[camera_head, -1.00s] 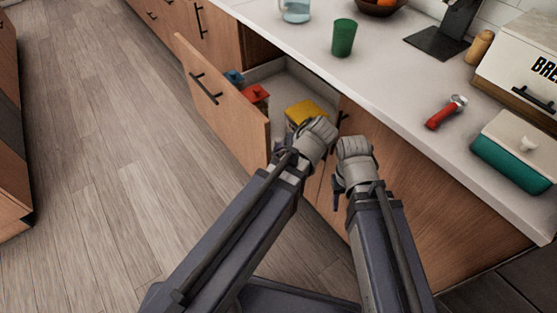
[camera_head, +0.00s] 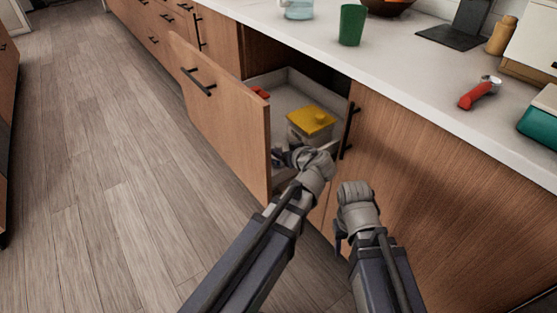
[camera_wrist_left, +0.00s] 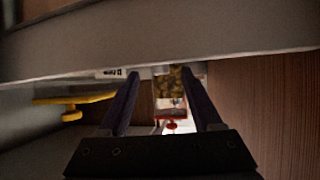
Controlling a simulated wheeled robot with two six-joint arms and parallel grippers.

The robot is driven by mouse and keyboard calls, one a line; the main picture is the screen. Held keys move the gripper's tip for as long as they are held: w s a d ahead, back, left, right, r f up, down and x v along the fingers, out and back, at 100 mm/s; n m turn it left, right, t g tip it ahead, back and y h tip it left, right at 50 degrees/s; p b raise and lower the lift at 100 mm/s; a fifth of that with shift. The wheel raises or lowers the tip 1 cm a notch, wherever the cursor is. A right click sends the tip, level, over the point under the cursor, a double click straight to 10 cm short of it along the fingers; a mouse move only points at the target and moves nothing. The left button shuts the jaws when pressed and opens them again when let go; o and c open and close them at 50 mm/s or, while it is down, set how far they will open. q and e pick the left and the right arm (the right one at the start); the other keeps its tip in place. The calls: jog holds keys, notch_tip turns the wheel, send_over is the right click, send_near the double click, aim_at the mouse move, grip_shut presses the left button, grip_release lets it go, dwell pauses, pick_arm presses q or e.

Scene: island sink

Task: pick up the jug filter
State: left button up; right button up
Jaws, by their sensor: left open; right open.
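A clear jug with a bluish lower part (camera_head: 298,10) stands on the counter at the top edge of the head view, partly cut off. It may be the jug filter, but I cannot tell for sure. My left gripper (camera_head: 284,157) is at the open drawer, in front of a yellow-lidded container (camera_head: 311,122). In the left wrist view, its two fingers (camera_wrist_left: 165,98) are apart with nothing held between them. That view shows the yellow lid (camera_wrist_left: 75,100) on the left and a red lid (camera_wrist_left: 171,115) beyond the fingers. My right gripper (camera_head: 342,232) is open, low before the cabinet front.
The open drawer (camera_head: 226,110) juts out, with a red item (camera_head: 261,92) inside. On the counter (camera_head: 400,75) are a green cup (camera_head: 351,25), a bowl (camera_head: 390,7), a red-handled tool (camera_head: 479,93) and a teal box (camera_head: 541,122). The wooden floor (camera_head: 110,190) at left is clear.

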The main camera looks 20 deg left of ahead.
pick_arm(q)
jog(key=shift+b+x, duration=0.45)
jog(key=shift+x, duration=0.55)
jog(key=shift+r+b+x, duration=0.1)
jog(key=shift+b+x, duration=0.45)
jog(key=shift+x, duration=0.9)
jog(key=shift+r+b+x, duration=0.15)
jog(key=shift+b+x, duration=0.4)
jog(key=shift+x, duration=0.85)
jog(key=shift+a, duration=0.1)
grip_shut()
